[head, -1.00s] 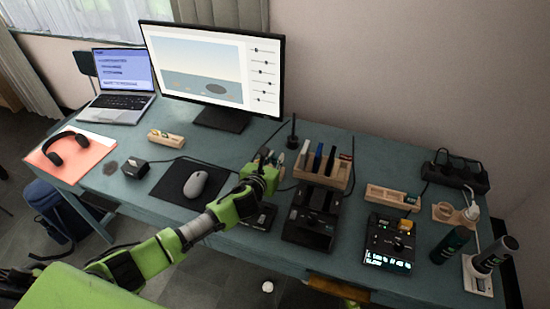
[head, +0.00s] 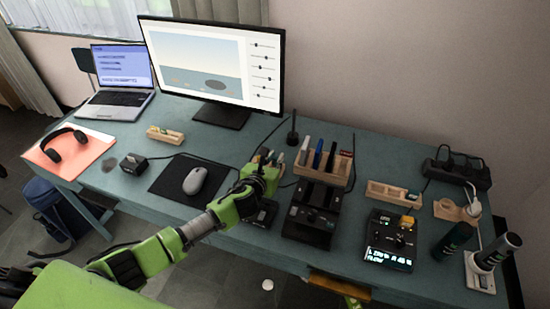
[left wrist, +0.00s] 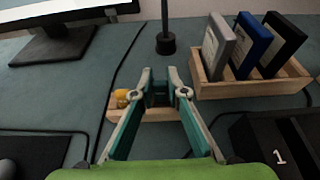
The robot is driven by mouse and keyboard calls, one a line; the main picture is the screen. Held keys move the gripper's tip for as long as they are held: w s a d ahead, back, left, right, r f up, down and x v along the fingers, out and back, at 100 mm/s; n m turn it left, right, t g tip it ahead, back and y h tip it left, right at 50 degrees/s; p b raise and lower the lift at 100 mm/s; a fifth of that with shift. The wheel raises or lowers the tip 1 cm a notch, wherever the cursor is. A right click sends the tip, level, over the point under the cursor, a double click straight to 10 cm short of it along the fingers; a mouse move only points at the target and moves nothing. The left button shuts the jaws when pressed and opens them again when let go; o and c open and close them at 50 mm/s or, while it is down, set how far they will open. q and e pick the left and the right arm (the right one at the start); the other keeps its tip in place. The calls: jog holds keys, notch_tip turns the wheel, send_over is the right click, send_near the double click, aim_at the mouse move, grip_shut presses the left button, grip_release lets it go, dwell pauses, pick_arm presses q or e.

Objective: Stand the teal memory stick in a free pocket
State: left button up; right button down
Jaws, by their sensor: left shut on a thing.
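My left gripper (head: 266,163) is shut on the teal memory stick. In the left wrist view the stick (left wrist: 159,92) is a small dark teal piece between the fingertips (left wrist: 160,84). The fingers hide part of it. A low wooden block (left wrist: 152,114) lies behind and below the fingertips, with a yellow piece (left wrist: 121,97) at its left end. The held stick is in front of the block's middle in this view; I cannot tell whether it touches the block. The block's pockets are mostly hidden. My right gripper is not in view.
A wooden rack (left wrist: 246,86) with grey, blue and black drives stands right of the gripper, near a black dock (head: 311,222). Other wooden holders stand at left (head: 166,134) and right (head: 393,192). The monitor (head: 210,65) stands behind; a mouse (head: 195,180) lies left.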

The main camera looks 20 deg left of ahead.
pick_arm(q)
jog(key=shift+f+b, duration=0.4)
jog(key=shift+f, duration=0.3)
jog(key=o, duration=0.8)
jog(key=shift+s, duration=0.1)
jog(key=v, duration=1.2)
